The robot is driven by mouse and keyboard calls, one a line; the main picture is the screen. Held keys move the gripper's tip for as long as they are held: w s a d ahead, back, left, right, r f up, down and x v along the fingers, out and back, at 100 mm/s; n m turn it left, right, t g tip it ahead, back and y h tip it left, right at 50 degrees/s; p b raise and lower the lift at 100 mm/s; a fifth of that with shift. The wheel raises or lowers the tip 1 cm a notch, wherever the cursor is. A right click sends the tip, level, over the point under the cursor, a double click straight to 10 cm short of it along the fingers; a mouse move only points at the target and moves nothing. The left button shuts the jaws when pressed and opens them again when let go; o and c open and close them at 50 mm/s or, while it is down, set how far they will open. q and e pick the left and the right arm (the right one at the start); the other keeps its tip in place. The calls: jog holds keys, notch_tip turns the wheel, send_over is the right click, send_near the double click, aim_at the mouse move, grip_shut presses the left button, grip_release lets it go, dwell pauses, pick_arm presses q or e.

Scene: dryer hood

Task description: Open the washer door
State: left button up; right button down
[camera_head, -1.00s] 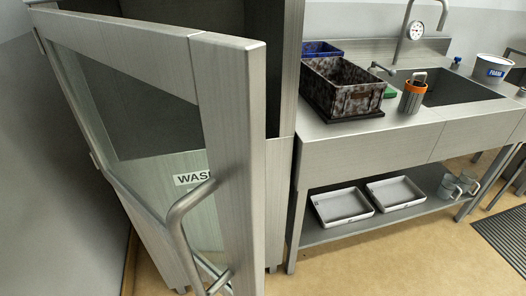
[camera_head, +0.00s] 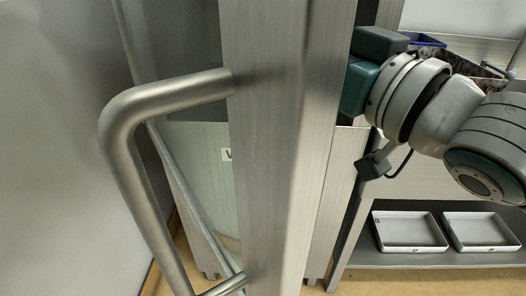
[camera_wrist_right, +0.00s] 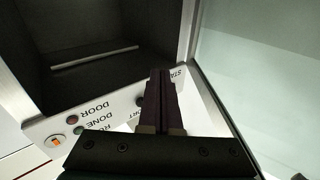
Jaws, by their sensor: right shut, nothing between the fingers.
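The washer door (camera_head: 270,150) stands open, its steel frame large and close in the head view, with a glass pane behind. Its bent tube handle (camera_head: 125,145) is on the left side of the frame. My right arm comes in from the right, and its teal gripper body is beside the door frame's right side. The fingers are hidden there by the door. In the right wrist view my right gripper (camera_wrist_right: 162,85) is shut and empty, between the dark washer opening (camera_wrist_right: 90,50) and the door's glass (camera_wrist_right: 260,85). Whether it touches the door I cannot tell. My left gripper is not in view.
A panel with labels and small lights (camera_wrist_right: 85,125) lies below the washer opening. White trays (camera_head: 408,230) rest on the low shelf of the sink counter at right. A blue bin (camera_head: 425,40) is partly hidden behind my arm.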

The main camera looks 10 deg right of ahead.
pick_arm(q)
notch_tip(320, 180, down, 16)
jog(key=b, duration=1.4)
pick_arm(e)
jog(key=s+d+f+n+g+y, duration=0.2)
jog(key=s+d+n+g+y, duration=0.3)
jog(key=s+n+g, duration=0.5)
jog(key=s+d+f+n+g+y, duration=0.25)
jog(key=d+n+g+y, duration=0.2)
jog(key=n+g, duration=0.65)
pick_arm(q)
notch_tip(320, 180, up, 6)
jog(key=p, duration=0.5)
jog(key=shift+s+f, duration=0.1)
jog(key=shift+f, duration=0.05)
pick_arm(e)
jog(key=s+a+m+g, duration=0.1)
jog(key=s+a, duration=0.2)
jog(key=a, duration=0.3)
jog(key=s+a+m+g, duration=0.1)
jog(key=s+a+m, duration=0.1)
jog(key=a, duration=0.5)
jog(key=shift+s+g, duration=0.4)
pick_arm(q)
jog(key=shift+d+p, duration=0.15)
jog(key=shift+p, duration=0.15)
pick_arm(e)
jog(key=shift+r+h, duration=0.1)
jog(key=shift+h, duration=0.15)
